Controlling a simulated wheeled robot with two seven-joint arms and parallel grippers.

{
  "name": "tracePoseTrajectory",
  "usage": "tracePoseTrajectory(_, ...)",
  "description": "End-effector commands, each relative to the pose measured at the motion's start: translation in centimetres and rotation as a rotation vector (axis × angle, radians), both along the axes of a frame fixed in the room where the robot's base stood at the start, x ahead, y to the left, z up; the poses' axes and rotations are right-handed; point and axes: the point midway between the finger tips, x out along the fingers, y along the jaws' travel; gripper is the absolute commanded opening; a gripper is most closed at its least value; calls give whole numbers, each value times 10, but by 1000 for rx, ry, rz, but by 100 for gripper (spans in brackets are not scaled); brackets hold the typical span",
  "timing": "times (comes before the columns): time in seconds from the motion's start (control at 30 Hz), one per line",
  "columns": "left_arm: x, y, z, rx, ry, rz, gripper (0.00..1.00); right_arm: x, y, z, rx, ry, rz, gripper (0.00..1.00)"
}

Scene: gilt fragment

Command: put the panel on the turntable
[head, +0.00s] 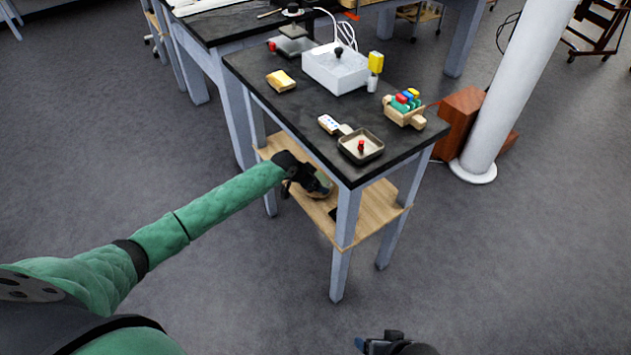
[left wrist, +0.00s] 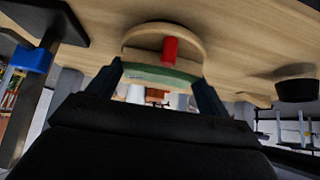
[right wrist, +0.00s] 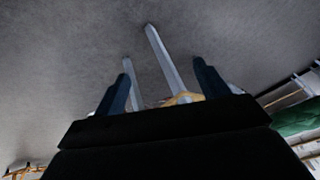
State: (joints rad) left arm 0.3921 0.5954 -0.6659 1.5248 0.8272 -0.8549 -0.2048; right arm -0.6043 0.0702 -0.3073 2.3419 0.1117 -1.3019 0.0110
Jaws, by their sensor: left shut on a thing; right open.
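The table top (head: 262,93) holds a white box (head: 336,70), a yellow-capped bottle (head: 375,72), a wooden rack (head: 403,112) and a tray (head: 360,148). The lower shelf (head: 375,207) lies between table legs. A white column (head: 525,85) stands at right.

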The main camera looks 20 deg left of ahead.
Motion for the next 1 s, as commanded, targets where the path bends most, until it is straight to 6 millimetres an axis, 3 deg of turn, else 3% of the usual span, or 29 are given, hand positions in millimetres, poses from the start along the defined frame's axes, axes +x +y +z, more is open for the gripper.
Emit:
tracePoseTrajectory(0.07,0,0,-1,0,0,0,53,0,0,-4,-1,4,0,74)
tracePoseTrajectory(0.1,0,0,-2,0,0,0,81,-1,0,-6,-2,6,0,74)
tracePoseTrajectory(0.2,0,0,-2,0,0,0,100,-1,1,-11,-4,13,1,74)
tracePoseTrajectory(0.57,-3,3,5,0,-2,0,100,1,0,-6,-2,4,1,74)
tracePoseTrajectory(1.0,-41,32,65,2,-2,-2,100,4,2,-20,3,-13,-6,74)
